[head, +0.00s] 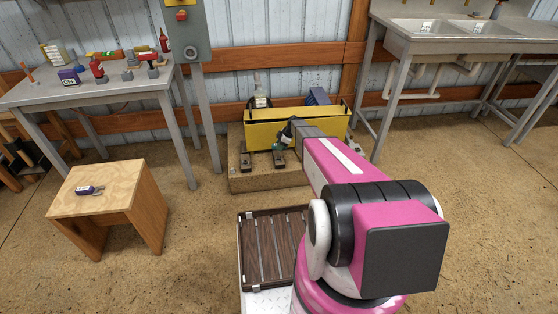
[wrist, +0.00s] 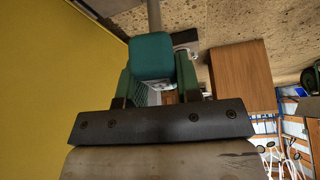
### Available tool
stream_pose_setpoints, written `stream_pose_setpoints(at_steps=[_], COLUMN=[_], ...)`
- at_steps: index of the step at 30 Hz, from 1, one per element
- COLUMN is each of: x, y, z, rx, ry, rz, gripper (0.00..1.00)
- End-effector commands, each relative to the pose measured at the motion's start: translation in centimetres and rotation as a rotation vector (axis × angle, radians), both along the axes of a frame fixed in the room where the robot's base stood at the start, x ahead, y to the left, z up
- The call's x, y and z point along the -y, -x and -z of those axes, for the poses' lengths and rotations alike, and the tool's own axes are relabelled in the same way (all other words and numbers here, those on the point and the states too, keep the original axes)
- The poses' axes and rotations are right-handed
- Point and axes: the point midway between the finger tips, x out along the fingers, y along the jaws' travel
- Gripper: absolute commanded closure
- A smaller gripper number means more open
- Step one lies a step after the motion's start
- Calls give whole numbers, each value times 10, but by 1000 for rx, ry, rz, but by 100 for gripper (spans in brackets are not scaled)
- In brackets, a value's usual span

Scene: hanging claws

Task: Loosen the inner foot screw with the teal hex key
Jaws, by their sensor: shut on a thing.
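My gripper (wrist: 158,85) is shut on the teal hex key (wrist: 152,56), whose block-like handle sits between the green fingers in the wrist view. A grey shaft runs from the handle toward the top edge. In the head view my gripper (head: 284,136) is at the front of a yellow trough (head: 262,128), above its dark feet. One foot (head: 279,158) is just below my gripper; another foot (head: 245,163) is to the left. The foot screws are too small to make out, and I cannot tell whether the key touches one.
The trough stands on a low wooden platform (head: 262,182); a bottle (head: 261,100) and a blue thing (head: 318,96) show behind its front wall. A wooden stool (head: 98,182) with a purple tool (head: 90,190) is at left. A grey post and workbench (head: 105,90) stand behind; a sink (head: 430,45) is at right.

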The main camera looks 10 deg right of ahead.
Motion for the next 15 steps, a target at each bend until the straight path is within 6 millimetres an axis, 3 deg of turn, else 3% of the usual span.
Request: stream_pose_setpoints(at_steps=[15], x=[1], y=[0], z=[1], rx=[0], ry=[3], rz=[-158], gripper=[100])
